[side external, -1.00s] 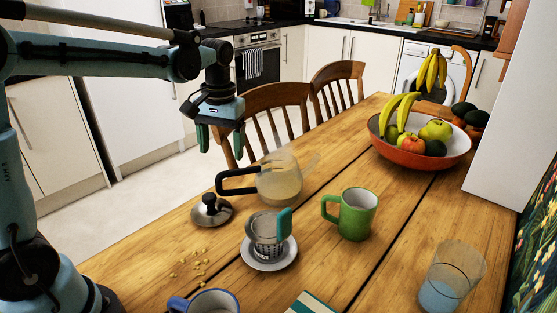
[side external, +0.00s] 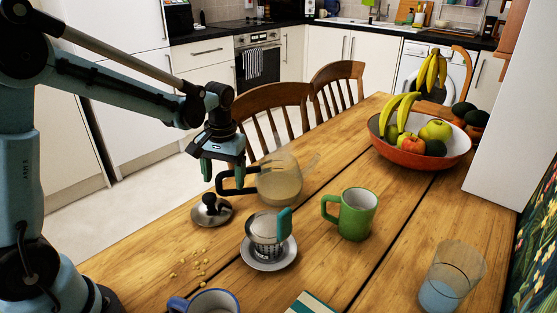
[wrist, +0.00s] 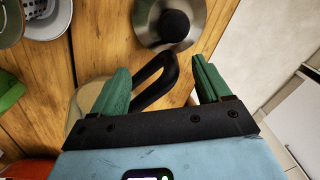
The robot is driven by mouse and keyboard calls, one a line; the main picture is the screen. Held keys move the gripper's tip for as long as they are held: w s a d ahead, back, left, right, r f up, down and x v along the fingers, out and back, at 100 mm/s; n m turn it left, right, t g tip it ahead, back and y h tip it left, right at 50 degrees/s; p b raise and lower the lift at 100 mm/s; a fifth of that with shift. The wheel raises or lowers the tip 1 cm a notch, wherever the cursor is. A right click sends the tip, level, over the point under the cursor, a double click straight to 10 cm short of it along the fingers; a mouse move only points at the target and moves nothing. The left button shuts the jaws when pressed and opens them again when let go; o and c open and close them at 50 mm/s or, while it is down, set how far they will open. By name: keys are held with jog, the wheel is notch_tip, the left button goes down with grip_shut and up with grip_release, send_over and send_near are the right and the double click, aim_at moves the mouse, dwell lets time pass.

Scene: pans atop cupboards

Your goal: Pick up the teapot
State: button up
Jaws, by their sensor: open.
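The glass teapot (side external: 281,184) stands upright on the wooden table, with pale liquid inside and a black loop handle pointing left. My gripper (side external: 222,176) is open, with its green fingers pointing down at the teapot's handle. In the wrist view, the black handle (wrist: 166,72) shows in the gap between the two fingers of my gripper (wrist: 160,82). Whether the fingers touch the handle is unclear. The teapot's body is mostly hidden behind the left finger and the gripper's body in the wrist view. The teapot's lid (side external: 211,211) lies on the table left of the teapot.
A strainer cup on a saucer (side external: 268,258) and a green mug (side external: 352,214) stand in front of the teapot. A fruit bowl (side external: 418,155) is at the back right, a glass (side external: 452,280) at the front right. Wooden chairs (side external: 268,110) stand behind the table.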

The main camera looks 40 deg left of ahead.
grip_shut()
dwell(0.4)
dwell(0.4)
